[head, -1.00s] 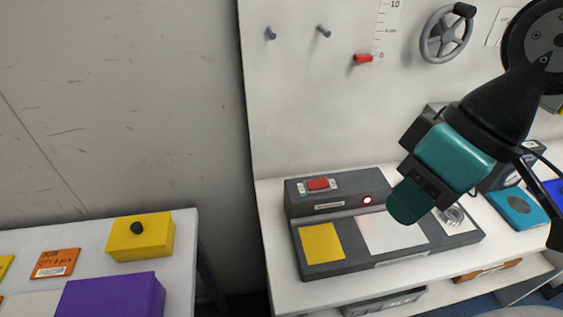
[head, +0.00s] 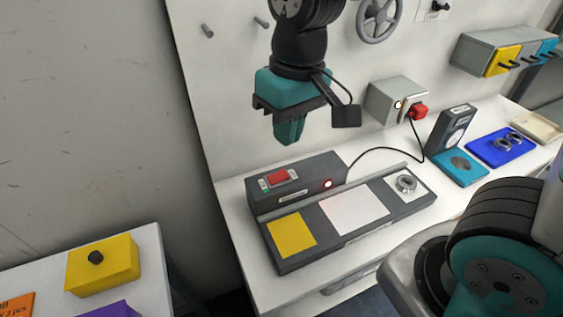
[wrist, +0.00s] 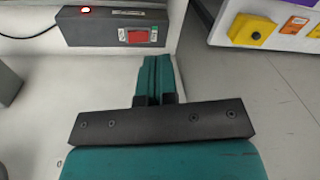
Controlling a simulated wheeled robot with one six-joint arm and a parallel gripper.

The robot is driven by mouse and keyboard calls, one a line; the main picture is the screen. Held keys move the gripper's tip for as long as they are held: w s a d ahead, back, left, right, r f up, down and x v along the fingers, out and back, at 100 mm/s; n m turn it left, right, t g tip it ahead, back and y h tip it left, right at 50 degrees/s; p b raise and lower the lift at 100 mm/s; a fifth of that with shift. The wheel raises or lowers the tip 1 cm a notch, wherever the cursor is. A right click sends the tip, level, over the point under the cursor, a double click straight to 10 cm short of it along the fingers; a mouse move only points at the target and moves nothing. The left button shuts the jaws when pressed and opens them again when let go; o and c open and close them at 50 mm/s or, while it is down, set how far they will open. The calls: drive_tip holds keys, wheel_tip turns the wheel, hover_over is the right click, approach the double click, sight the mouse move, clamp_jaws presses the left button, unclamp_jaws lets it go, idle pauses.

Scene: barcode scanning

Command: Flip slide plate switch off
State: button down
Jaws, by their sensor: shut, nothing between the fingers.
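The slide plate switch (head: 280,175) is a red rocker on top of the dark grey control box (head: 316,173) at the back of the slide plate unit. The red rocker also shows in the wrist view (wrist: 138,37), upper middle. A small red light (head: 328,184) glows on the box. My gripper (head: 289,140) is shut and empty. It points down in the air above and behind the switch, apart from it. In the wrist view its teal fingers (wrist: 155,75) are pressed together just below the switch.
A black cable runs to a grey wall box (head: 396,101). A yellow button box (head: 101,264) stands on the left table.

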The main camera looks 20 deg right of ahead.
sight(283, 174)
drive_tip(key=w+f+m+h, duration=0.2)
drive_tip(key=w+m, duration=0.1)
drive_tip(key=w, duration=0.5)
drive_tip(key=shift+d+f+h+p, duration=0.35)
drive_tip(key=shift+d+f+h, duration=0.05)
drive_tip(key=f+p, duration=0.1)
drive_tip(key=f, duration=0.3)
drive_tip(key=d+f+p, duration=0.1)
drive_tip(key=f, duration=0.4)
drive_tip(key=d+f+p, duration=0.1)
drive_tip(key=f, duration=0.4)
drive_tip(key=shift+p, duration=0.35)
